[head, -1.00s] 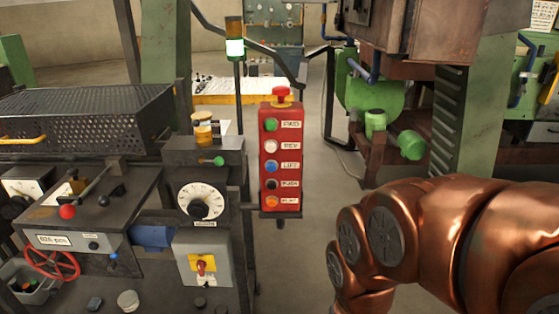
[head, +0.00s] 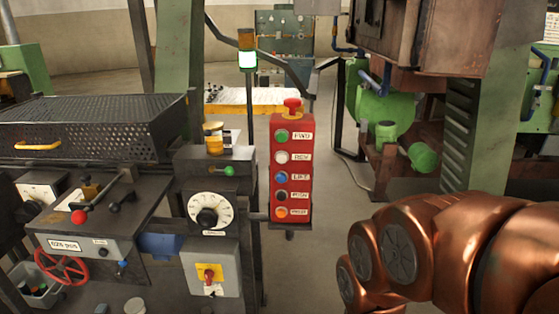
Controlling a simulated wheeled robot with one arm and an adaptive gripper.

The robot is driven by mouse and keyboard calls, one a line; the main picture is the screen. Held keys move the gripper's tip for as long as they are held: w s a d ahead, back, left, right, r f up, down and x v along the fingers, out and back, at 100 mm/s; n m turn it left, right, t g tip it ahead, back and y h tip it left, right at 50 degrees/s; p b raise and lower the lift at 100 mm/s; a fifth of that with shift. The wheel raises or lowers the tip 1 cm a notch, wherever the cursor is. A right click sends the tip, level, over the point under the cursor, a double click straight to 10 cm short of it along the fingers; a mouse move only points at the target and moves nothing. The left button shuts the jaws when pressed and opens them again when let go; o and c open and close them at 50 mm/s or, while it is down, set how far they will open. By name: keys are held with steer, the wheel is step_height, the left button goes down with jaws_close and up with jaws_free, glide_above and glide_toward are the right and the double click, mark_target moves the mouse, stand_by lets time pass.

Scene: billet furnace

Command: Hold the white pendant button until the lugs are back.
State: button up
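The red pendant box (head: 292,230) hangs upright near the middle of the head view. Its white button (head: 282,157), labelled REV, is second from the top, under a green FWD button (head: 282,136). Blue, black and orange buttons sit below it, and a red mushroom knob (head: 291,104) with a yellow base is on top. Nothing covers the white button. My copper-coloured arm fills the lower right, apart from the pendant. My gripper is not in view. I cannot make out the lugs.
Left of the pendant stand a control desk with a dial (head: 209,209), a grey switch box (head: 211,267) and a red handwheel (head: 61,267). A stack light (head: 247,60) glows white behind. Green machinery (head: 380,100) stands at right. Floor shows between pendant and arm.

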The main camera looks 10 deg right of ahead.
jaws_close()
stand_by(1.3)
